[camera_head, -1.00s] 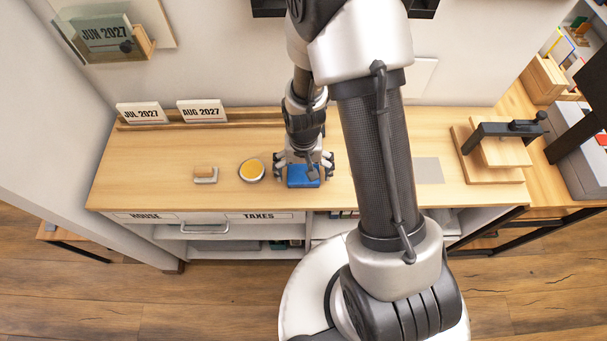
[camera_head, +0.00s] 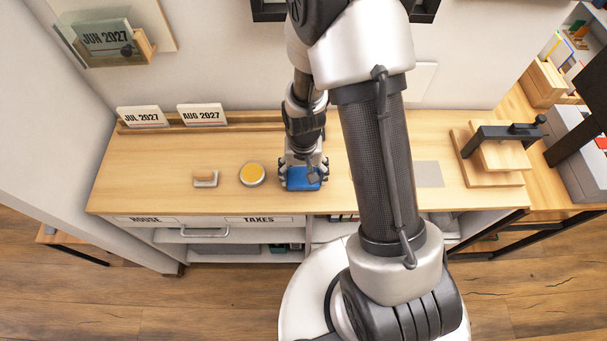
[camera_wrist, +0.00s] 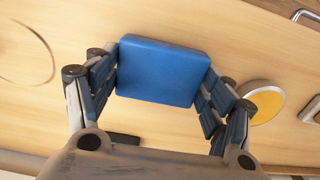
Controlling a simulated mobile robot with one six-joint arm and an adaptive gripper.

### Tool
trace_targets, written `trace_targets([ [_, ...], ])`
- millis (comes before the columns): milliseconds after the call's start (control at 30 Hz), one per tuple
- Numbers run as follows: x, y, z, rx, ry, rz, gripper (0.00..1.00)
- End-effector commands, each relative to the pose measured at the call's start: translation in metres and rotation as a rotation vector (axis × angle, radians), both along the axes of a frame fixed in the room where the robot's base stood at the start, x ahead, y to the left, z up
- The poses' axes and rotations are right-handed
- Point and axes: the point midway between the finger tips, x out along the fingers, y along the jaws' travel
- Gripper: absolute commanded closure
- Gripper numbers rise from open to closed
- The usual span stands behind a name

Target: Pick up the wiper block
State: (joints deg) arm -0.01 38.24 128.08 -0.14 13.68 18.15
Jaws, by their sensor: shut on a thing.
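The wiper block (camera_head: 303,184) is a blue rectangular block near the front edge of the wooden desk top, in the middle of the head view. In the wrist view the blue block (camera_wrist: 160,72) sits between the fingers with its broad face toward the camera. My gripper (camera_head: 303,177) reaches down from above and is shut on the block, one finger against each short side. The underside of the block is hidden, and I cannot tell whether it still touches the desk.
A round dish with a yellow top (camera_head: 252,173) stands just left of the block. A small wood-handled item (camera_head: 205,178) lies further left. A wooden press with a dark handle (camera_head: 498,155) stands at the right. Date cards (camera_head: 202,114) stand along the back rail.

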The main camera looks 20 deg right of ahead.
Motion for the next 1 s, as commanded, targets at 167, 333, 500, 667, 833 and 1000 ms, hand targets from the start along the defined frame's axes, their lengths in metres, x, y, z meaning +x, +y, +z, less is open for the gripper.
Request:
trace_targets([
  [167,0.001,0.000,0.024,0.000,-0.003,0.000,0.51],
  [333,0.002,0.000,0.067,0.000,-0.006,0.000,0.51],
  [500,0.002,0.000,0.119,0.001,-0.008,0.000,0.51],
  [667,0.002,0.000,0.158,0.000,-0.005,0.000,0.51],
  [833,0.001,0.000,0.184,0.001,-0.003,0.000,0.51],
  [1000,0.000,0.000,0.195,0.001,-0.001,0.000,0.51],
])
